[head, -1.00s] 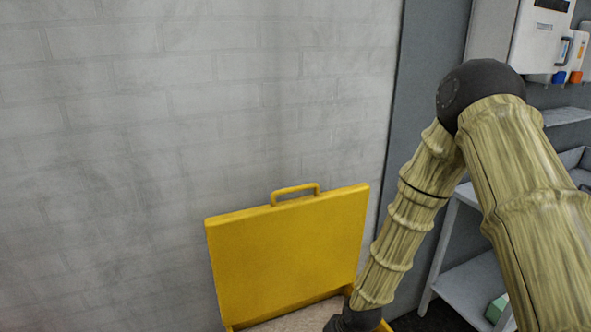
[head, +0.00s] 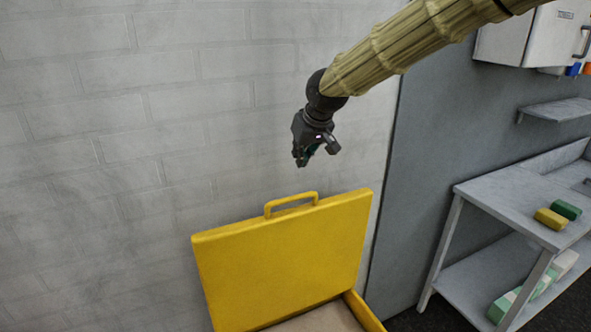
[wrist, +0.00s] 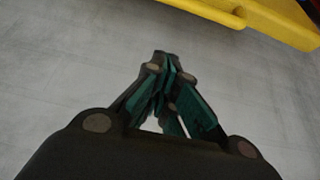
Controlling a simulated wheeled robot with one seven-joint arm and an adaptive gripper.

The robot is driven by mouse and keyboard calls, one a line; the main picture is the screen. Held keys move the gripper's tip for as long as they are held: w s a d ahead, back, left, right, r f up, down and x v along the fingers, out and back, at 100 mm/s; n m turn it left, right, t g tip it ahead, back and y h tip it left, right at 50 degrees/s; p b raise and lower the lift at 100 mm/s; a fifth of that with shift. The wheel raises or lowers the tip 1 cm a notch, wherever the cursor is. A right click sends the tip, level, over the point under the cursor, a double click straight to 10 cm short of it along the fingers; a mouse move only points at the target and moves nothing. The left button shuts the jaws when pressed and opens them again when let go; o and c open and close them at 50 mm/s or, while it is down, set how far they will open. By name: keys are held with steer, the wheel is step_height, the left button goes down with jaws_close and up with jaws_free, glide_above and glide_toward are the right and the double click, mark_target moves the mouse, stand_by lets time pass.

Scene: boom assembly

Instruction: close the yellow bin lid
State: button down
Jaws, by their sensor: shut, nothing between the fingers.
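The yellow bin lid (head: 285,262) stands raised and open in front of the brick wall, with its handle (head: 291,203) on the top edge. Part of the yellow bin (head: 364,312) shows below it at the bottom of the head view, with a pale inside; the rest is cut off. My gripper (head: 304,160) hangs above the handle, slightly to its right, apart from the lid. In the wrist view the fingers (wrist: 166,70) are together and empty. A yellow edge (wrist: 215,10) runs along the top of that view; I cannot tell which part it is.
A light brick wall (head: 110,120) stands behind the lid. To the right are a grey panel (head: 440,150) and a workbench (head: 505,195) carrying a yellow block (head: 551,219) and a green block (head: 566,209). A wall cabinet (head: 515,40) hangs at the upper right.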

step_height(320, 180, down, 9)
steer(key=a+p, duration=0.1)
steer(key=p, duration=0.3)
steer(key=shift+r, duration=0.2)
stand_by(0.5)
steer(key=shift+r, duration=0.1)
